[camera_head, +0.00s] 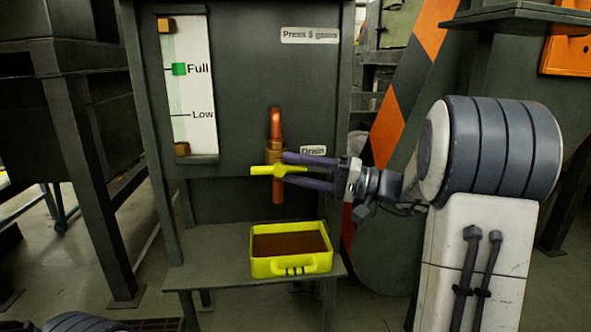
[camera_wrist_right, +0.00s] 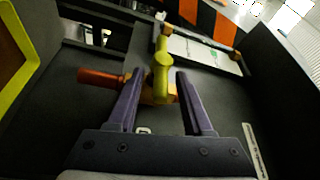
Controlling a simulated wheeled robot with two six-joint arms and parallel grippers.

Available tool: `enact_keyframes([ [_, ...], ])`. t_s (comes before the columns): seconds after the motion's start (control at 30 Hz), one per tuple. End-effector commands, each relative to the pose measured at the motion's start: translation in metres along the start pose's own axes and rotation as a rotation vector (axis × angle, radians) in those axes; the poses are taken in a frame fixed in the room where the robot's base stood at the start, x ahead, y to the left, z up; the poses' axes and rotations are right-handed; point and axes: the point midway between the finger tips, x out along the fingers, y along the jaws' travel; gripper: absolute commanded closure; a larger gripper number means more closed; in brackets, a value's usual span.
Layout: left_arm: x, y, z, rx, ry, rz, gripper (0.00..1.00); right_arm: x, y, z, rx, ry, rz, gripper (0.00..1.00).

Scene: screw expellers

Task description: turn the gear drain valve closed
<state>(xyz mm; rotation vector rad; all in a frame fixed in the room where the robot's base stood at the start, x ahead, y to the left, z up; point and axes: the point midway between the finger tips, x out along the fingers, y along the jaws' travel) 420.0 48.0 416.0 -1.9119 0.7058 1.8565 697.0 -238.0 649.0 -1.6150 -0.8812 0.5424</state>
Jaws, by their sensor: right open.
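The yellow drain valve handle (camera_head: 262,170) lies roughly horizontal across the copper drain pipe (camera_head: 277,130), beside the "Drain" label. In the right wrist view the handle (camera_wrist_right: 161,58) points away from the gripper, and the brass valve body sits behind it. My right gripper (camera_head: 285,168) comes in from the right, with one purple finger above and one below the right end of the handle. In the wrist view the open right gripper (camera_wrist_right: 159,74) has the valve centre between its fingertips, with gaps visible on both sides. My left gripper is not in view.
A yellow tray (camera_head: 290,266) of brown liquid stands on the grey shelf (camera_head: 210,272) below the pipe outlet. The level gauge (camera_head: 196,95) has a green marker at "Full". Dark machine legs stand at left; a striped panel (camera_head: 412,65) stands behind my right arm.

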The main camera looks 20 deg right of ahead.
Motion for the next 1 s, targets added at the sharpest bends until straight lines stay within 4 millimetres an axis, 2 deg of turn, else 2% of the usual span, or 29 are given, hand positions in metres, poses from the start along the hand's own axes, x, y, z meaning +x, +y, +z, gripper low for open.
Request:
enact_keyframes([
  [0.17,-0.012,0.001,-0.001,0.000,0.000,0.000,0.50,-0.018,-0.003,-0.002,0.003,0.006,0.002,0.49],
  [0.4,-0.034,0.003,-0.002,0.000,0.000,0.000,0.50,-0.066,-0.004,-0.002,0.004,0.006,0.001,0.49],
  [0.6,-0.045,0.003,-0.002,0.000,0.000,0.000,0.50,-0.095,-0.002,-0.001,0.003,0.002,0.000,0.49],
  [0.73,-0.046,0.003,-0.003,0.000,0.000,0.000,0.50,-0.102,0.000,0.000,0.002,0.000,0.000,0.49],
  [1.0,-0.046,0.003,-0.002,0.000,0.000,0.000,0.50,-0.103,0.001,0.000,0.001,-0.002,0.000,0.49],
])
